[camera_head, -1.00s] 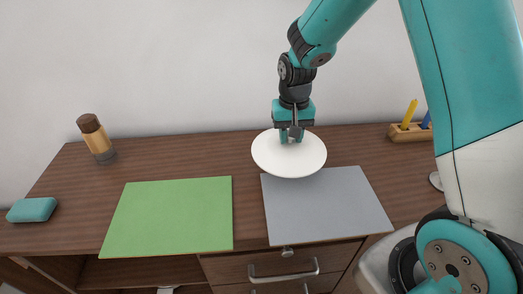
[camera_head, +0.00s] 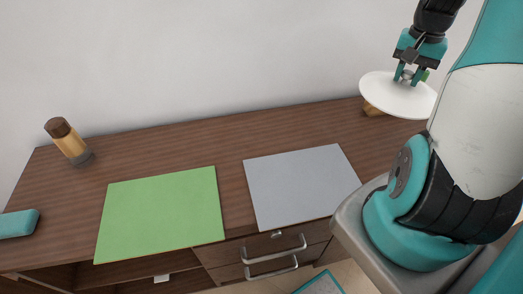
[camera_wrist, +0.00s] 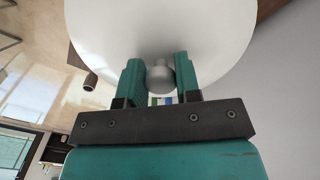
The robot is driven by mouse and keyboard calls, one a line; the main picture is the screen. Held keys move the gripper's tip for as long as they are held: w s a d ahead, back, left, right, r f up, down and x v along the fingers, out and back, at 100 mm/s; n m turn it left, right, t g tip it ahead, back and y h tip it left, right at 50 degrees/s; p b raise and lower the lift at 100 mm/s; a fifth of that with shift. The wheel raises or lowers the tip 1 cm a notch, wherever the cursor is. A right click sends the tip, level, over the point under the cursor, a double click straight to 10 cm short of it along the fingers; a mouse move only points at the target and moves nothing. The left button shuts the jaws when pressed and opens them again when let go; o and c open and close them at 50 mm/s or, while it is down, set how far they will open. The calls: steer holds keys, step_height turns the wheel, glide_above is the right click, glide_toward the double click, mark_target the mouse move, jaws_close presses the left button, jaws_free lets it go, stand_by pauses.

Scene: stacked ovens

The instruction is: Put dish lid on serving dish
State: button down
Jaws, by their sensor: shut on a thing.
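The dish lid (camera_head: 398,96) is a white round disc with a small grey knob (camera_wrist: 160,79). My gripper (camera_head: 409,75) is shut on the knob, with one finger on each side of it in the wrist view. The lid is held at the right of the head view, in front of the wooden pen holder, and looks raised above the desk. The serving dish is not seen in any view.
A green mat (camera_head: 160,214) and a grey mat (camera_head: 300,185) lie bare on the wooden desk (camera_head: 235,140). A brown-capped bottle (camera_head: 68,140) stands at the back left. A teal block (camera_head: 18,224) is at the left edge. Drawers with metal handles (camera_head: 275,252) are below.

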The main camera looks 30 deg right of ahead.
steer(key=shift+s+d+r, duration=0.1)
steer(key=shift+s+d, duration=0.1)
steer(key=shift+s, duration=0.15)
step_height(320, 180, down, 20)
steer(key=shift+p, duration=0.5)
steer(key=c, duration=0.8)
jaws_free()
step_height(320, 180, up, 12)
steer(key=shift+a+r+b, duration=0.1)
steer(key=shift+b, duration=0.55)
